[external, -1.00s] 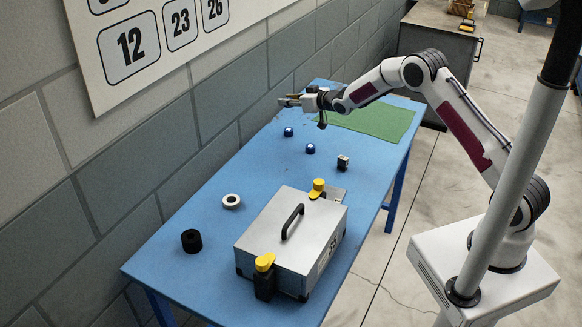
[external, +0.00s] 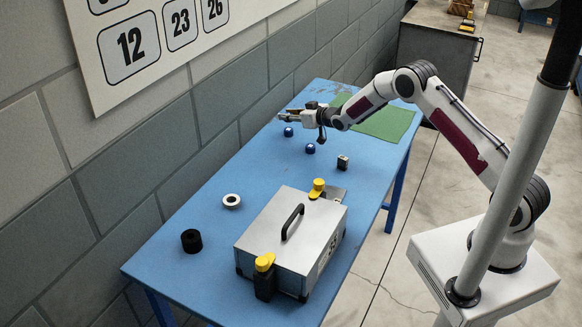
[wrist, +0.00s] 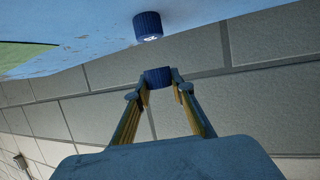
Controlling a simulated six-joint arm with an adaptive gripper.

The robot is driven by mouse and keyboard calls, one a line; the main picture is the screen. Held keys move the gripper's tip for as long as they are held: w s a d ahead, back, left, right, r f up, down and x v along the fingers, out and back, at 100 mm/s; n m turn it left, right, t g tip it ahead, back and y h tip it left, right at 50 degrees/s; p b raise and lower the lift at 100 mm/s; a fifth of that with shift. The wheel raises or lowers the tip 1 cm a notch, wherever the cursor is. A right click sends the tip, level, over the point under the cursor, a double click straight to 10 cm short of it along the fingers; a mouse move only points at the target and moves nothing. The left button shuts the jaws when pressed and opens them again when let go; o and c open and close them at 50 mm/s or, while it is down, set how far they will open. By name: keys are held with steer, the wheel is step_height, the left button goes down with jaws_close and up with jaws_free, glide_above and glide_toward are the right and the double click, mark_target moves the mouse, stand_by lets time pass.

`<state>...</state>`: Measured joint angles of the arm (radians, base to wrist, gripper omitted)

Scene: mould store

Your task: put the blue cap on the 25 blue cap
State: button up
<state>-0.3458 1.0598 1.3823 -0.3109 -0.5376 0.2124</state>
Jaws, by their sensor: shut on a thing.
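My gripper (external: 281,117) reaches over the far part of the blue table, pointing toward the wall. In the wrist view its fingers (wrist: 158,84) are shut on a blue ribbed cap (wrist: 158,76); I cannot make this cap out in the external view. A second blue cap (external: 288,132) stands on the table just below my gripper, apart from it. In the wrist view a blue cap (wrist: 148,24) on the table shows a white mark whose number I cannot read. Another blue cap (external: 310,148) stands on the table a little nearer and to the right.
A small black block (external: 343,162) stands right of the caps. A grey case (external: 270,235) with yellow-topped latches fills the near right. A white ring (external: 231,201) and a black cylinder (external: 192,240) lie at the left. A green mat (external: 385,125) is behind; the wall (external: 225,90) borders the table.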

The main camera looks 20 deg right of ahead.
mark_target(289, 129)
steer(key=shift+f, duration=0.1)
steer(key=shift+f, duration=1.75)
steer(key=shift+f, duration=0.15)
steer(key=o, duration=0.8)
steer(key=shift+s+d+r, duration=0.2)
steer(key=shift+s+r, duration=0.1)
steer(key=shift+v, duration=3.4)
